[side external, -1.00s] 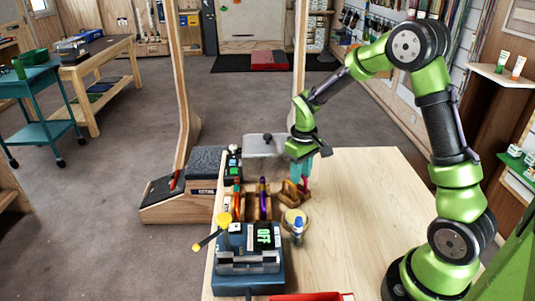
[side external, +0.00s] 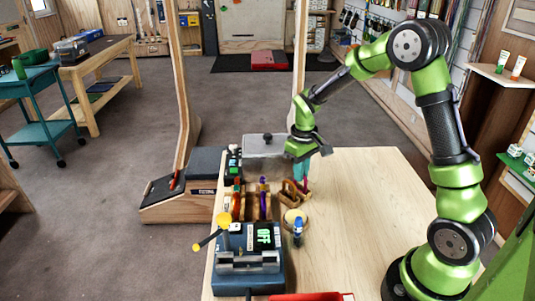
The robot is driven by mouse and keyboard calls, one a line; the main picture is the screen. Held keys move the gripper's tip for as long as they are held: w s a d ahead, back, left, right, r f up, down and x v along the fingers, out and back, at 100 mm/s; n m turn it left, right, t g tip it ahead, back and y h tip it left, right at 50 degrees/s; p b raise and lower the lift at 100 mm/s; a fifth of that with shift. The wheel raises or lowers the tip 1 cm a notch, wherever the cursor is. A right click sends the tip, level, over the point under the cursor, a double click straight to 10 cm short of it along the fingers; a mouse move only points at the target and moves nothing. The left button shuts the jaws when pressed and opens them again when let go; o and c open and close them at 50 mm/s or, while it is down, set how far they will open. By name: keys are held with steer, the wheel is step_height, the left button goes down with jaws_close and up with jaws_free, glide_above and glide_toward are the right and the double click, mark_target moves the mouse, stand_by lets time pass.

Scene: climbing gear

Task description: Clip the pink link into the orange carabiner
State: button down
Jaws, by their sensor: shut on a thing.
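My gripper (side external: 301,174) points down over the left part of the wooden table, with teal fingers. It is shut on the pink link (side external: 304,187), which shows as a small pink strip below the fingertips. The link is right beside a brown-orange piece (side external: 290,191) on a small wooden stand, which looks like the orange carabiner and its holder. They are too small to tell whether the link touches the carabiner or is inside it. The fingers hide the link's upper part.
A rack with colored gear (side external: 263,205) stands left of the stand. A round pot (side external: 294,217) and a blue bottle (side external: 298,232) stand in front. A blue device (side external: 248,265) and a grey metal box (side external: 265,158) flank the rack. The table's right side (side external: 365,215) is clear.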

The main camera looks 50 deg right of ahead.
steer(key=shift+r, duration=3.4)
steer(key=shift+w+a+r+n, duration=0.25)
steer(key=shift+w+a+n, duration=1.25)
steer(key=shift+a, duration=1.3)
steer(key=shift+w+a+r+n, duration=0.2)
steer(key=shift+w+a+n, duration=1.35)
steer(key=shift+a, duration=1.3)
steer(key=shift+w+a+r+n, duration=0.25)
steer(key=shift+w+a+n, duration=0.8)
steer(key=shift+a+n, duration=1.35)
steer(key=shift+a+f+m, duration=0.2)
steer(key=shift+f+m, duration=0.05)
steer(key=shift+f, duration=0.7)
steer(key=shift+a+f+m, duration=0.2)
steer(key=shift+f, duration=0.7)
steer(key=shift+s+a, duration=1.15)
steer(key=shift+a, duration=0.05)
